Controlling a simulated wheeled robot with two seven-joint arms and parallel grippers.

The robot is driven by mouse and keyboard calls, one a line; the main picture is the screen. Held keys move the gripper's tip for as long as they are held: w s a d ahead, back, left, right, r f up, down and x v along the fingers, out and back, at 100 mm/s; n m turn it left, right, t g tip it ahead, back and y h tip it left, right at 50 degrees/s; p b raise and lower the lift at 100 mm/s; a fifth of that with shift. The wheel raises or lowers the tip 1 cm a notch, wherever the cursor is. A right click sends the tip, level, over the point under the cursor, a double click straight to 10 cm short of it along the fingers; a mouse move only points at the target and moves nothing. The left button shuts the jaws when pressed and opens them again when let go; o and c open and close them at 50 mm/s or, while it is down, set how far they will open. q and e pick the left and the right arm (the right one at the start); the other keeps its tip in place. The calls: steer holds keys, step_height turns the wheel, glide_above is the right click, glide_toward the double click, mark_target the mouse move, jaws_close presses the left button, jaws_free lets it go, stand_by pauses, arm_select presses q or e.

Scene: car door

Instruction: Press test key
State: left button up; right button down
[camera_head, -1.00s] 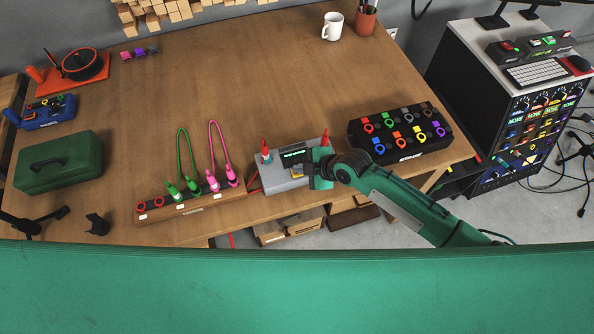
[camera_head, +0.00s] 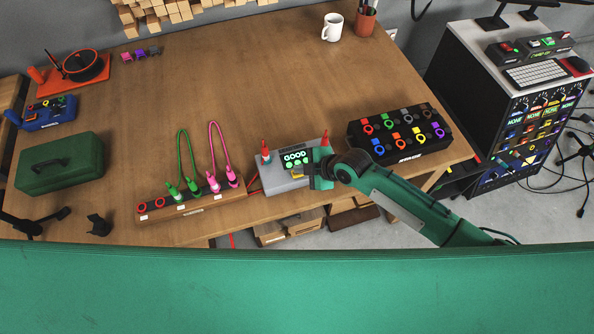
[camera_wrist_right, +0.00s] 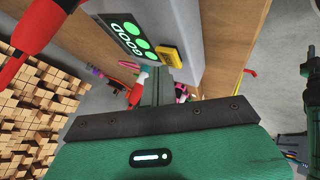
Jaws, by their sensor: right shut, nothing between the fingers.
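The grey tester box (camera_head: 283,183) stands near the front edge of the table, with a red plug or probe at each side. Its display (camera_head: 295,158) is lit and reads "GOOD" with green dots; it also shows in the right wrist view (camera_wrist_right: 128,38). The yellow test key (camera_head: 297,174) is on the box below the display; it also shows in the right wrist view (camera_wrist_right: 168,54). My right gripper (camera_head: 311,180) is shut and empty, its tips right beside the key. I cannot tell whether they touch it.
A socket strip (camera_head: 190,209) with green and pink cables is left of the tester. A black box with coloured rings (camera_head: 399,134) is at right. A green case (camera_head: 60,163) is at far left. The middle of the table is clear.

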steer(key=shift+r+p, duration=2.25)
steer(key=shift+r, duration=0.8)
steer(key=shift+f, duration=0.1)
